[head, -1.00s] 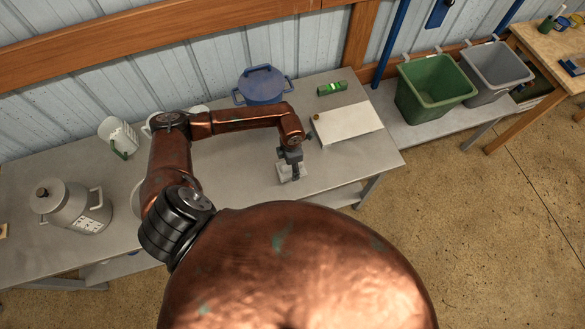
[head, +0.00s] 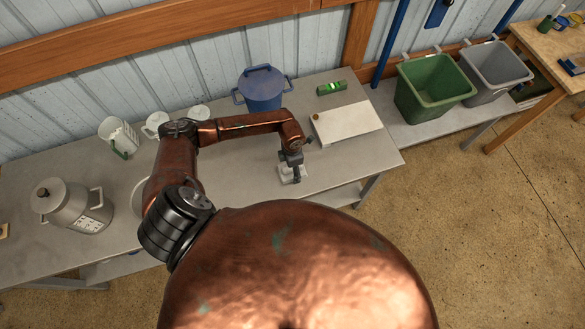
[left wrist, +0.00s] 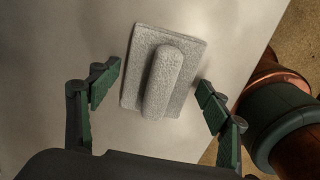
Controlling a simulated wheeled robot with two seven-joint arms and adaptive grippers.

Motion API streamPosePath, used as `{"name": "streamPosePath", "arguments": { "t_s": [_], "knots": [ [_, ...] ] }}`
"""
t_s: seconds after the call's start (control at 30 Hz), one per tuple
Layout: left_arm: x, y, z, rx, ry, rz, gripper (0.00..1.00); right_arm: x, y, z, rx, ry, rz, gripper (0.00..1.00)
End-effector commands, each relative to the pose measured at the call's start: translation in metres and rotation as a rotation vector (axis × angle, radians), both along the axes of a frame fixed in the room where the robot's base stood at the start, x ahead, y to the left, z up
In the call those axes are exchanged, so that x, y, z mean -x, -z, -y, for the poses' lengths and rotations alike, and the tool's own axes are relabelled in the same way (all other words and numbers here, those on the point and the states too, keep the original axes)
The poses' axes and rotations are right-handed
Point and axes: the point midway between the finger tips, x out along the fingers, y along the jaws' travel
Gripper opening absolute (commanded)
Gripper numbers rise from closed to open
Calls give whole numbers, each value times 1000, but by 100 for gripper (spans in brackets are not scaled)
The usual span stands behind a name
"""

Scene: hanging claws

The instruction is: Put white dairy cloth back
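The white dairy cloth (head: 286,178) lies on the grey metal table near its front edge, below my left gripper (head: 291,166). In the left wrist view the cloth (left wrist: 165,75) is a pale, rough-textured square with a thick rounded fold along its middle. My left gripper (left wrist: 159,80) is open, with one green-padded finger on each side of the cloth. Gaps show between the fingertips and the cloth, so it is not gripped. How high the fingertips are above the table is hard to tell. My right gripper is not in view.
A white board (head: 346,122), a green object (head: 331,88) and a blue pot (head: 262,92) stand behind the gripper. A white jug (head: 118,136) and a grey can (head: 75,206) stand left. Green (head: 432,88) and grey (head: 497,70) bins are at right.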

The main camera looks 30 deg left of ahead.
Motion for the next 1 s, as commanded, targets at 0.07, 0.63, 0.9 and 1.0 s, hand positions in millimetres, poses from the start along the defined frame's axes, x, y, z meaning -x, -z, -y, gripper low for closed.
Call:
{"name": "streamPosePath", "arguments": {
  "t_s": [0.07, 0.63, 0.9, 1.0],
  "knots": [
    [0, 0, 0, 0, 0, 0, 78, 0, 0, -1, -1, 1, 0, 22],
    [-2, -37, -1, -1, 2, 5, 78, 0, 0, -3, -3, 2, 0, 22],
    [-1, -92, 0, -1, 2, 3, 78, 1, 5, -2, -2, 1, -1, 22],
    [-1, -107, 0, -1, 1, 2, 78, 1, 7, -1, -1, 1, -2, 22]
  ]
}}
